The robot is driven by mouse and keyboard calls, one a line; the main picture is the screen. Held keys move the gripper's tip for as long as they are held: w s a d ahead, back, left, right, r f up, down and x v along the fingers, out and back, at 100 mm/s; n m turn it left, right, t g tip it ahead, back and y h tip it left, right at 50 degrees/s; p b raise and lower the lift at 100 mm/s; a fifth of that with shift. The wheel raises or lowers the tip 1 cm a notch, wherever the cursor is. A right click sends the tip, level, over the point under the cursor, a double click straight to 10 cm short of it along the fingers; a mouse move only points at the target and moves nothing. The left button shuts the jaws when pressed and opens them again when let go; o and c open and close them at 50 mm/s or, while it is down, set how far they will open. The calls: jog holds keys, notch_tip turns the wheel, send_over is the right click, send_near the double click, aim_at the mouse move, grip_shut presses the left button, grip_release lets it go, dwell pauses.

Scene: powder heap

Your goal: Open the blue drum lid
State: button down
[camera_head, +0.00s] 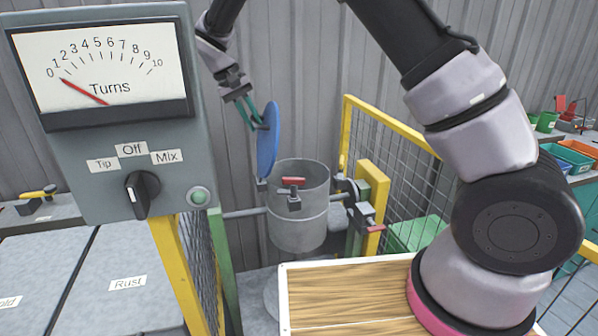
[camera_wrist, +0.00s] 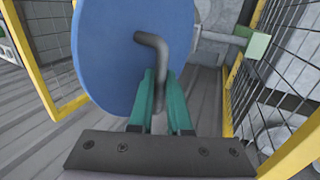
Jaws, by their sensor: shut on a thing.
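The blue lid (camera_head: 268,145) stands nearly upright, seen almost edge-on, at the left rim of the grey drum (camera_head: 297,228). The drum's mouth is uncovered and its inside partly shows. In the wrist view the lid (camera_wrist: 110,55) shows its face with a bent grey handle (camera_wrist: 152,42). My gripper (camera_head: 260,122) is left of and above the drum, with its green fingers shut on the handle. The fingers also show in the wrist view (camera_wrist: 161,90). A red-handled clamp (camera_head: 293,183) is on the drum's front rim. Whether the lid is hinged to the drum is unclear.
A panel (camera_head: 110,100) with a Turns dial and a Tip/Off/Mix knob (camera_head: 140,190) stands at the left; the knob's marker is hard to read. Yellow mesh guards (camera_head: 395,130) flank the drum. A wooden-topped surface (camera_head: 350,300) lies in front.

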jog(key=shift+f, duration=0.1)
jog(key=shift+s+a+f+h, duration=0.1)
jog(key=shift+s+a+h, duration=0.1)
jog(key=shift+a+h, duration=0.4)
jog(key=shift+s+a+f+h, duration=0.1)
jog(key=shift+s+a+h, duration=0.1)
jog(key=shift+a, duration=0.7)
jog(key=a, duration=0.1)
jog(key=a+h, duration=0.1)
jog(key=f, duration=0.1)
jog(key=shift+s+a, duration=0.25)
jog(key=shift+a, duration=0.15)
jog(key=shift+a+h, duration=0.1)
jog(key=shift+h, duration=0.2)
jog(key=shift+s+a+f+t+h, duration=0.1)
jog(key=shift+a+f+t+h, duration=0.1)
jog(key=shift+a+f+h, duration=0.25)
jog(key=shift+s+a+f+t+h, duration=0.1)
jog(key=shift+a+f+t+h, duration=0.15)
jog(key=shift+a, duration=0.35)
